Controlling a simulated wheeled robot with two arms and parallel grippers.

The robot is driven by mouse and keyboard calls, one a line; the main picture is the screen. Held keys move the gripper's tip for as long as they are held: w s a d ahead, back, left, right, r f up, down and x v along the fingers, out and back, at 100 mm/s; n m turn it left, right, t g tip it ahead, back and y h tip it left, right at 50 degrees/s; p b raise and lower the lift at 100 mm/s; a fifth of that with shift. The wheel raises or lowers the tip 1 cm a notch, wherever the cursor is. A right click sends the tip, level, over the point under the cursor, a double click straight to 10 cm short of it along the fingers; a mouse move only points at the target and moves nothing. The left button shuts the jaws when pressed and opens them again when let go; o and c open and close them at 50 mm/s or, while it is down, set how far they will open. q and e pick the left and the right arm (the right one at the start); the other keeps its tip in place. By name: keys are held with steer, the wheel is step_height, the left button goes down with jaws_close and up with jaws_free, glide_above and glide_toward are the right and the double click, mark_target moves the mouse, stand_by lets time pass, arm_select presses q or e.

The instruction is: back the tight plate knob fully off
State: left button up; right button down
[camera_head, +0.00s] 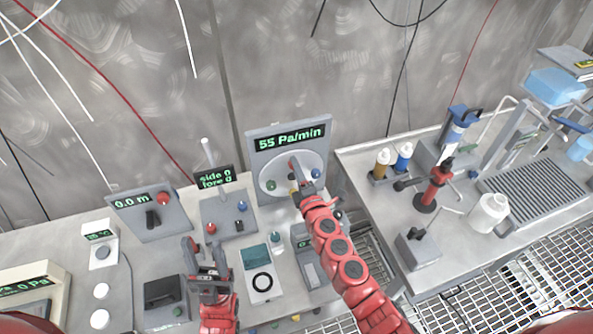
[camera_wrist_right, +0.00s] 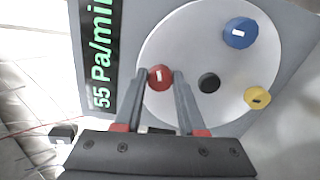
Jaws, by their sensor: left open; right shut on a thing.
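A round pale plate (camera_head: 268,178) is set in an upright grey panel under a display reading "55 Pa/min". In the right wrist view the plate (camera_wrist_right: 190,40) carries a red knob (camera_wrist_right: 160,77), a blue knob (camera_wrist_right: 240,32), a yellow knob (camera_wrist_right: 257,97) and a black centre piece (camera_wrist_right: 208,82). My left gripper (camera_head: 203,248) is open and empty over the bench, left of the panel.
A box with a red knob (camera_head: 164,198) and a panel with several small knobs (camera_head: 228,214) stand to the left. A teal-topped device (camera_head: 259,275) is near my left gripper. The right bench holds bottles, a red stand (camera_head: 434,187) and a ribbed tray (camera_head: 535,190).

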steer(key=shift+a+n, duration=0.1)
steer(key=shift+n, duration=7)
steer(key=c, duration=0.5)
jaws_free()
steer(key=shift+r, duration=0.1)
